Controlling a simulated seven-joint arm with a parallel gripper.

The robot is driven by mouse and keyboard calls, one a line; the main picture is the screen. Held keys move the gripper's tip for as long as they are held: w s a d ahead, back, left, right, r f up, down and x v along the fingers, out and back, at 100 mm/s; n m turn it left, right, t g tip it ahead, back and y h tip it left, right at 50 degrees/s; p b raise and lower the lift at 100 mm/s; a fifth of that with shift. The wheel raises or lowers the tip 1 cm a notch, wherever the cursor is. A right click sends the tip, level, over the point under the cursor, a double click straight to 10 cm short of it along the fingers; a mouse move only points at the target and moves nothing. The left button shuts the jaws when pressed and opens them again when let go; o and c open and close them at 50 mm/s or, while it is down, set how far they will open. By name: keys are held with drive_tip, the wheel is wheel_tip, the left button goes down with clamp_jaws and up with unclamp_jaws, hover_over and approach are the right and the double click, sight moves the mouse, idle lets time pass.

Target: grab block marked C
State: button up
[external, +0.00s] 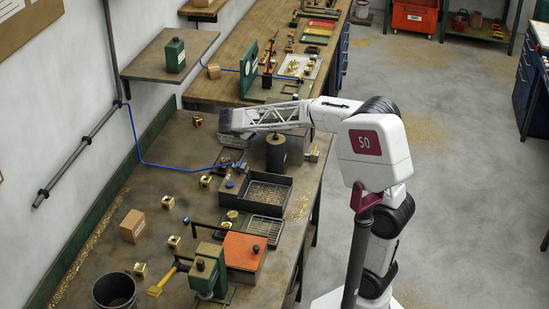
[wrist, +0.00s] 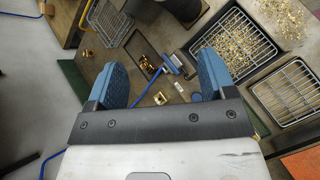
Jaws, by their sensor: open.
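Several small brass blocks sit apart on the brown workbench (external: 150,185); no letter C is legible on any of them. In the external view, one brass block (external: 197,120) is at the far left of the bench, one (external: 205,181) is nearer the black tray, and others (external: 168,202) (external: 174,241) (external: 140,269) are toward the front. In the wrist view, one brass block (wrist: 87,54) lies left of the left finger and another (wrist: 160,98) shows between the fingers. My gripper (wrist: 162,62) is open and empty, above the bench. Its fingertips are not clear in the external view.
A black tray of brass chips (external: 262,190) and a wire rack (external: 264,230) are along the right bench edge. A blue cable (wrist: 150,86) runs to a blue-grey tool (wrist: 172,64) between the fingers. A cardboard box (external: 132,226), green press (external: 207,270) and dark bucket (external: 114,291) stand nearer the front.

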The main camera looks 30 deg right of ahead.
drive_tip(key=w+a+f+n+t+h, duration=0.15)
drive_tip(key=w+a+n, duration=0.35)
drive_tip(key=a, duration=0.5)
drive_tip(key=w+a+f+n+t, duration=0.3)
drive_tip(key=w+a, duration=0.5)
drive_tip(key=a, duration=0.1)
approach(205, 179)
drive_tip(key=shift+w+d+f+n, duration=0.15)
drive_tip(key=shift+w+d+f, duration=0.2)
drive_tip(key=shift+w+d, duration=0.2)
drive_tip(key=shift+w+d+f+n, duration=0.15)
drive_tip(key=shift+w+d+f, duration=0.25)
drive_tip(key=shift+w+d, duration=0.15)
drive_tip(key=shift+x, duration=1.25)
drive_tip(key=shift+d, duration=0.1)
drive_tip(key=shift+x, duration=2.5)
drive_tip(key=shift+d, duration=0.1)
